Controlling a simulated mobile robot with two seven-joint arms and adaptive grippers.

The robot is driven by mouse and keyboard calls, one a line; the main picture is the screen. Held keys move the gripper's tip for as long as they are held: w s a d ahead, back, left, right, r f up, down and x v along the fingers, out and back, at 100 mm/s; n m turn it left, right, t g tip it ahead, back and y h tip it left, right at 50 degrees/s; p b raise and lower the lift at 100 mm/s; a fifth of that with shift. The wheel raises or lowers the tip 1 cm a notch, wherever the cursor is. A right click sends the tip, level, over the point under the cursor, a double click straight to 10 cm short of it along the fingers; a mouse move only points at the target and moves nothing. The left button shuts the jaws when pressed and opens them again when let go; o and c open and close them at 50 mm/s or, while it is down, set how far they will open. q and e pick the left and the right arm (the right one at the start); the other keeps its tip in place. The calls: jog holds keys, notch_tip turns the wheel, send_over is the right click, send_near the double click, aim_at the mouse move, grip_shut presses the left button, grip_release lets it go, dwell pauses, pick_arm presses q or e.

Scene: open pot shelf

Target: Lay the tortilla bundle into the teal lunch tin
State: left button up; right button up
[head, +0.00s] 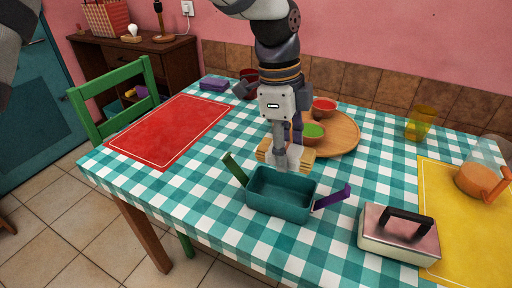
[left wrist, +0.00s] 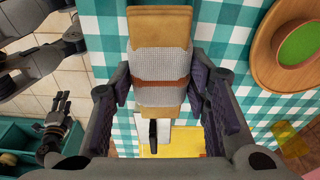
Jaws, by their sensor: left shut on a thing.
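The tortilla bundle (head: 265,151) is tan with a pale wrap; in the left wrist view (left wrist: 160,68) a brown band crosses the wrap. My left gripper (head: 288,158) points down and is shut on its middle, with fingers on both sides in the left wrist view (left wrist: 163,88). The bundle shows just behind the teal lunch tin (head: 280,207); its height above the cloth is hard to tell. The tin stands open, its inside looks empty, and a green flap and a purple flap stick out at its ends. A dark fingered part, apparently my right gripper (left wrist: 55,128), shows at lower left there.
A black-handled box (head: 399,236) stands right of the tin. A red mat (head: 172,129) lies left, a yellow mat (head: 455,225) right. Checked cloth is clear left of the tin.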

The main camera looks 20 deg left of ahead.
pick_arm(q)
notch_tip(320, 180, down, 6)
jog(key=shift+a+f+b, duration=0.1)
jog(key=shift+b, duration=0.65)
pick_arm(e)
jog(key=shift+s+a+f+g, duration=0.1)
jog(key=shift+s+f+g, duration=0.3)
jog(key=shift+s+f, duration=0.65)
jog(key=shift+w+r, duration=0.1)
jog(key=shift+r, duration=0.05)
pick_arm(q)
jog(key=o, duration=1.4)
pick_arm(e)
jog(key=shift+w+r, duration=0.1)
pick_arm(q)
jog(key=r, duration=0.4)
jog(key=a+r, duration=0.1)
jog(key=r, duration=0.7)
jog(key=shift+a, duration=0.35)
